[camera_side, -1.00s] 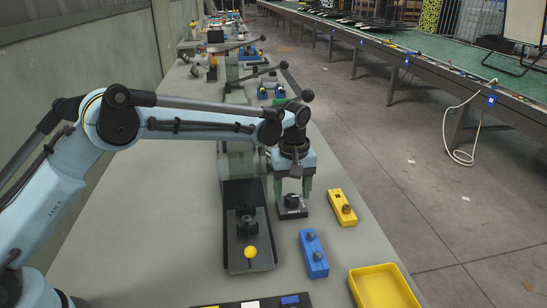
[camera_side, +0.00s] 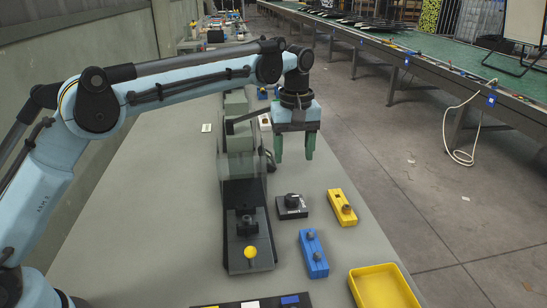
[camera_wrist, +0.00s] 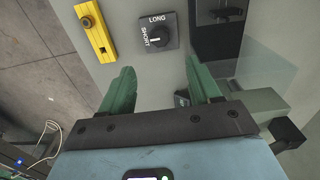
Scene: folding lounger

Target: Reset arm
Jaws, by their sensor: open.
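My gripper (camera_side: 295,147) hangs above the table, pointing down, with its green fingers apart and nothing between them. It also shows in the wrist view (camera_wrist: 158,88). In the side view, a dark box with a black knob (camera_side: 291,206) sits on the table below and in front of it. In the wrist view this knob box (camera_wrist: 156,32) carries the words LONG and SHORT and lies beyond the fingertips. My gripper does not touch it.
A dark machine with a yellow ball knob (camera_side: 250,252) stands left of the knob box. A yellow box (camera_side: 342,206), a blue box (camera_side: 313,254) and a yellow tray (camera_side: 384,286) lie to the right and front. The table (camera_side: 150,215) is clear at left.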

